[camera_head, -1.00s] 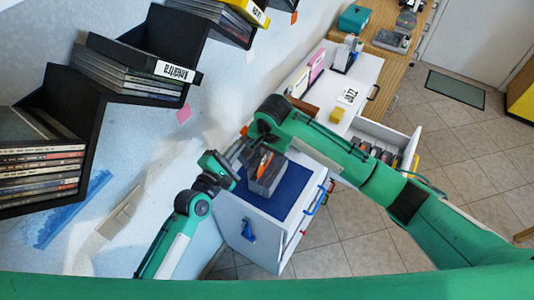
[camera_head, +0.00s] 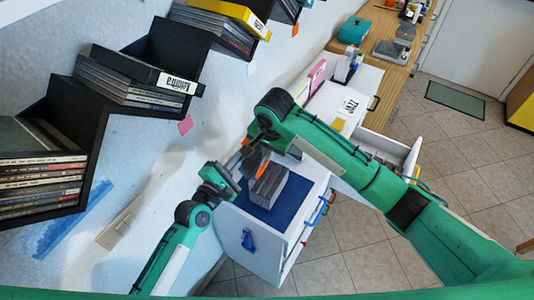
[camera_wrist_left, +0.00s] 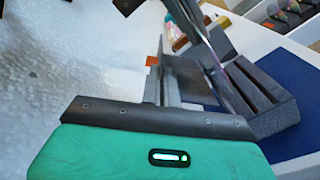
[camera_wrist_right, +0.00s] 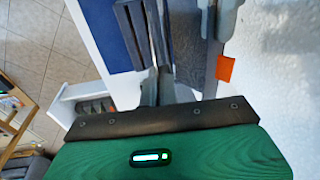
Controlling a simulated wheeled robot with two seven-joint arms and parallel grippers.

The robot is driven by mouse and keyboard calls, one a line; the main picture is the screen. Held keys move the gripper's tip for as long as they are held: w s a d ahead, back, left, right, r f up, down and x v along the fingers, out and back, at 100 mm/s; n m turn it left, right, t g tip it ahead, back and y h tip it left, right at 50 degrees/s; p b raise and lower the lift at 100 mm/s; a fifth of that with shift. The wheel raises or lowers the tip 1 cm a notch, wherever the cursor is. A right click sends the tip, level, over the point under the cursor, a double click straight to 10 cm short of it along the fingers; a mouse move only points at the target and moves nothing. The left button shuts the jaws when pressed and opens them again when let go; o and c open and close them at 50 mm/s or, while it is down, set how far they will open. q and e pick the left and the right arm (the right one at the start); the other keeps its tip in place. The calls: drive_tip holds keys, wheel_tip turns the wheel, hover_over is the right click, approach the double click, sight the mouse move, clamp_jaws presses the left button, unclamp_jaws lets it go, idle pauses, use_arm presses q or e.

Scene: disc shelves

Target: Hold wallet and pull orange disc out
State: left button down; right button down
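A dark, brownish flat piece (camera_head: 256,160), which looks like the wallet, stands upright above the blue-topped cabinet, between my grippers. A small orange edge, apparently the orange disc (camera_head: 263,169), shows at its right side; most of it is hidden. My left gripper (camera_head: 238,166) comes in from the lower left, close beside the dark piece. My right gripper (camera_head: 261,141) points down at its top from above. In both wrist views, the fingers are close to thin grey and dark plates that overlap them. I cannot tell whether either gripper grips anything.
A grey slotted block (camera_head: 268,187) stands on the blue mat (camera_head: 287,211) of the white cabinet. An orange note (camera_wrist_right: 225,68) is on the wall close to the fingers. Black stepped shelves with disc cases (camera_head: 40,176) line the left wall. An open drawer (camera_head: 392,153) is at right.

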use_arm(q)
drive_tip(key=shift+s+d+f, duration=0.1)
drive_tip(key=shift+s+f, duration=0.05)
drive_tip(key=shift+f, duration=0.2)
drive_tip(key=c, duration=1.7)
unclamp_jaws()
drive_tip(key=shift+o, duration=0.5)
drive_tip(key=shift+r, duration=0.2)
drive_tip(key=v, duration=1.1)
drive_tip(key=shift+s+a, duration=0.25)
drive_tip(key=shift+s, duration=0.1)
